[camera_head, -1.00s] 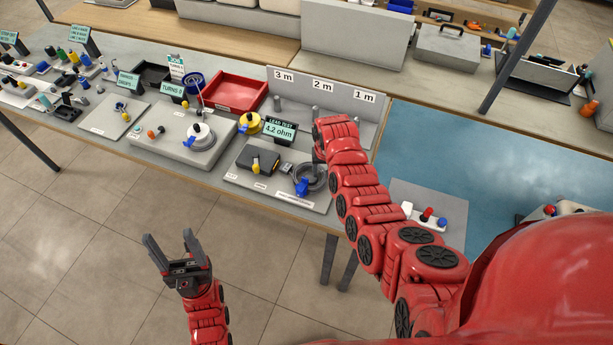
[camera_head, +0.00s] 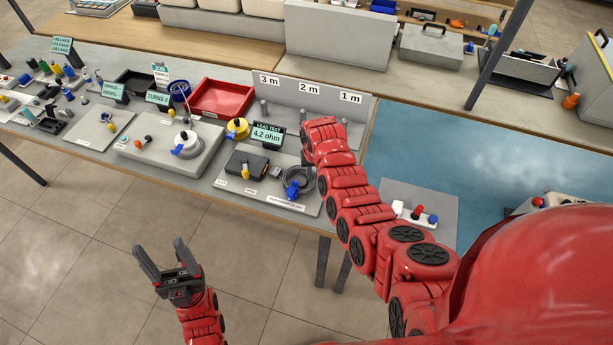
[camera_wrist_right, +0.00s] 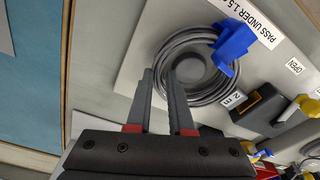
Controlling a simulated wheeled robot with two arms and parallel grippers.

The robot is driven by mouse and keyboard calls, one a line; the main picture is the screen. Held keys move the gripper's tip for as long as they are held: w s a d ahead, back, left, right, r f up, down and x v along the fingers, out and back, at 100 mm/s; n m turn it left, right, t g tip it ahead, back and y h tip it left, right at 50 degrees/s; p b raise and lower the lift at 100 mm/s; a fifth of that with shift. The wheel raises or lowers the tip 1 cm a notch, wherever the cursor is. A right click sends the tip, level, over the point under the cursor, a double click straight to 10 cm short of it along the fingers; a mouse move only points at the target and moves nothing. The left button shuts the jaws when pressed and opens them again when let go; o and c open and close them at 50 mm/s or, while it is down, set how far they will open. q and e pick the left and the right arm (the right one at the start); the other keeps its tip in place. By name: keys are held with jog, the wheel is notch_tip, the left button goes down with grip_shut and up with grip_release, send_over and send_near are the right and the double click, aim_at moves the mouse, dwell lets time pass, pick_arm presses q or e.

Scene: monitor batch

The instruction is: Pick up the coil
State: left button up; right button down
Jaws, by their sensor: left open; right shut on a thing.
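The grey cable coil (camera_head: 309,181) lies on the test panel at the near edge of the bench, with a blue clip (camera_head: 293,190) at its side. In the right wrist view the coil (camera_wrist_right: 180,40) is a ring around a grey disc, with the blue clip (camera_wrist_right: 233,40) at its upper right. My right gripper (camera_wrist_right: 160,75) reaches the coil's lower left rim and is shut on its windings. In the head view my right arm's end partly hides the gripper. My left gripper (camera_head: 160,260) is open and empty, out over the floor in front of the bench.
A display (camera_head: 267,133) reading 4.2 ohm, a black box (camera_head: 246,163) and a yellow reel (camera_head: 237,128) stand close to the coil. Behind is a length board (camera_head: 330,95) with posts. A red tray (camera_head: 222,96) is further left. The blue surface (camera_head: 440,150) on the right is mostly clear.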

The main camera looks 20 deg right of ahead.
jog(key=shift+r, duration=0.1)
jog(key=shift+w+r+b, duration=0.1)
jog(key=shift+r+b, duration=0.55)
jog(key=shift+b, duration=0.05)
jog(key=shift+s+a+r+b, duration=0.2)
jog(key=shift+r+b, duration=0.15)
jog(key=shift+r, duration=0.15)
jog(key=shift+s+a+r+b, duration=0.1)
jog(key=shift+s+r+b, duration=0.05)
jog(key=shift+r+b, duration=0.25)
jog(key=s, duration=0.2)
jog(key=s+a+b, duration=0.1)
jog(key=shift+s+a+r, duration=0.2)
jog(key=shift+s, duration=0.2)
jog(key=s+a+r+p, duration=0.1)
jog(key=s+a+p, duration=0.3)
jog(key=s, duration=0.6)
jog(key=shift+s+r+p, duration=0.2)
jog(key=shift+s+p, duration=0.05)
jog(key=shift+p, duration=0.4)
